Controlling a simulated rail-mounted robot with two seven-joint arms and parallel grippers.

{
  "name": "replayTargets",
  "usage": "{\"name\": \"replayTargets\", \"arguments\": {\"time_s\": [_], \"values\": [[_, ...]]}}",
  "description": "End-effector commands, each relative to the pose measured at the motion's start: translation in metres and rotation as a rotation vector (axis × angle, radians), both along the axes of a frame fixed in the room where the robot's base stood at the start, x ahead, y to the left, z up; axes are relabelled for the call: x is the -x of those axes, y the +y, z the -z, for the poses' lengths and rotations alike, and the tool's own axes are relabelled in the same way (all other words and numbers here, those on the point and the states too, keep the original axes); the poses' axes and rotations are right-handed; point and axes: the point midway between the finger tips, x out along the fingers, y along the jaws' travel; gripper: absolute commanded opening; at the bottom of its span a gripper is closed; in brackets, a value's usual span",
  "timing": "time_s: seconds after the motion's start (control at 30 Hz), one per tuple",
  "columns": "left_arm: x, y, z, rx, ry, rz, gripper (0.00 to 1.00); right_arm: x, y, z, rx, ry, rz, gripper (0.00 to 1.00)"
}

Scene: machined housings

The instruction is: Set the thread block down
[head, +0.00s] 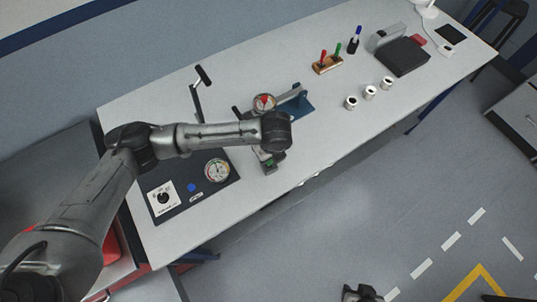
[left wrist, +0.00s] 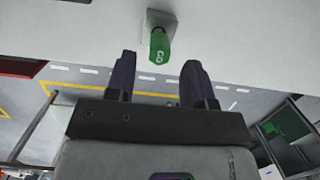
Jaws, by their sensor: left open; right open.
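In the left wrist view, a small grey block (left wrist: 153,16), likely the thread block, is on the pale table surface. A green handle (left wrist: 159,47) with a pale mark projects from it towards my left gripper (left wrist: 158,82). My left gripper is open, and the green handle is just beyond the fingertips, apart from them. In the head view my left wrist hides most of this spot; only a bit of green (head: 268,162) shows below it. My right gripper (head: 362,291) is open at the bottom edge, away from the table.
A dark panel with a dial (head: 217,170) and knob lies near the left end of the table (head: 335,120). A blue-based fixture with a gauge (head: 264,103) stands behind my left wrist. Several metal rings, a wooden rack (head: 327,66) and a dark case (head: 402,56) are further right.

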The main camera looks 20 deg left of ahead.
Motion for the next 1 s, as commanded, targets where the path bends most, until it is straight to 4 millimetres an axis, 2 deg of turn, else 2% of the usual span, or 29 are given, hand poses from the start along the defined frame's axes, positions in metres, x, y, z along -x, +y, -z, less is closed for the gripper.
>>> {"name": "replayTargets", "arguments": {"time_s": [0.03,0.2,0.5,0.83,1.0], "values": [[0.0,-0.001,-0.011,0.001,-0.004,0.001,0.49,0.0,0.0,-0.002,0.0,0.0,0.0,0.43],[0.003,-0.005,-0.039,0.001,-0.003,0.0,0.49,0.0,0.0,-0.005,0.001,0.0,-0.001,0.43],[0.005,-0.008,-0.064,0.001,-0.001,-0.001,0.49,0.0,-0.003,-0.007,0.009,0.0,-0.006,0.43],[0.007,-0.01,-0.065,0.007,0.0,-0.004,0.49,0.0,-0.003,-0.007,0.01,-0.001,-0.006,0.43],[0.029,-0.032,-0.047,0.097,-0.008,-0.065,0.49,0.0,-0.002,-0.007,0.007,-0.001,-0.004,0.43]]}}
